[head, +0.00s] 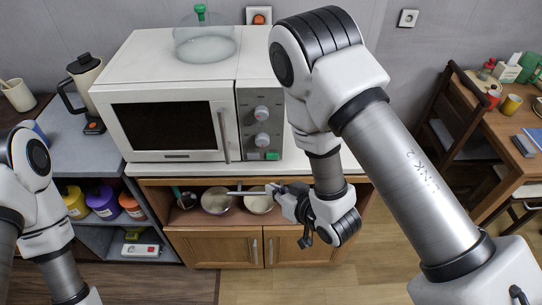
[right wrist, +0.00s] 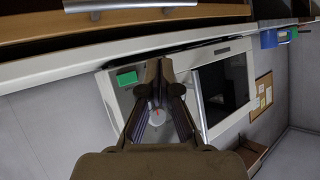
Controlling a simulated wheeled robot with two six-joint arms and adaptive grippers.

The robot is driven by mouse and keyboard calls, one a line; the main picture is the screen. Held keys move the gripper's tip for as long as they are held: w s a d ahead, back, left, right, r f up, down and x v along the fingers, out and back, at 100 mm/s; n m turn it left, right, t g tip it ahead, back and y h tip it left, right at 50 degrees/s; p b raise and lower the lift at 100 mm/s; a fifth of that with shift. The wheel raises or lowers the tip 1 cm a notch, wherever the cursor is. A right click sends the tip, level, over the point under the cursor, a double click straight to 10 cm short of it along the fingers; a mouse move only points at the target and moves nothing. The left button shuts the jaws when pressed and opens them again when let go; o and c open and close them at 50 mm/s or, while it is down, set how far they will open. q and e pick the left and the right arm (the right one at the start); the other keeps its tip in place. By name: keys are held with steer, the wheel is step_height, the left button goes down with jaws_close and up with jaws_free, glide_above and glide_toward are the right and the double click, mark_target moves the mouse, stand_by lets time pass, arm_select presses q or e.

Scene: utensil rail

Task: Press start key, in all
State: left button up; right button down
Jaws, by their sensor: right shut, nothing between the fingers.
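The white microwave (head: 165,80) stands on the counter with its door shut. Its grey control panel (head: 249,108) has two round knobs and, at the bottom, a green key (head: 271,156) beside a grey one. I cannot read any label. My right gripper (head: 272,188) is shut and empty, just below and in front of the panel, apart from the green key. In the right wrist view the scene is turned; the green key (right wrist: 127,78) shows left of the shut fingertips (right wrist: 160,64), and a knob is partly hidden between the fingers. My left gripper is out of view.
A glass dome (head: 205,45) with a green knob sits on the microwave. Below the counter, an open shelf holds bowls (head: 216,200) above wooden cupboard doors (head: 215,246). A coffee maker (head: 84,90) stands at left. A dining table with a chair stands at right.

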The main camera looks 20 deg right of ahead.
mark_target(273, 156)
steer(key=w, duration=0.2)
steer(key=w+d, duration=0.1)
steer(key=w, duration=0.1)
steer(key=w+d, duration=0.1)
steer(key=w, duration=0.2)
steer(key=shift+d, duration=0.15)
stand_by(1.1)
steer(key=shift+w+d, duration=0.1)
steer(key=shift+w, duration=0.25)
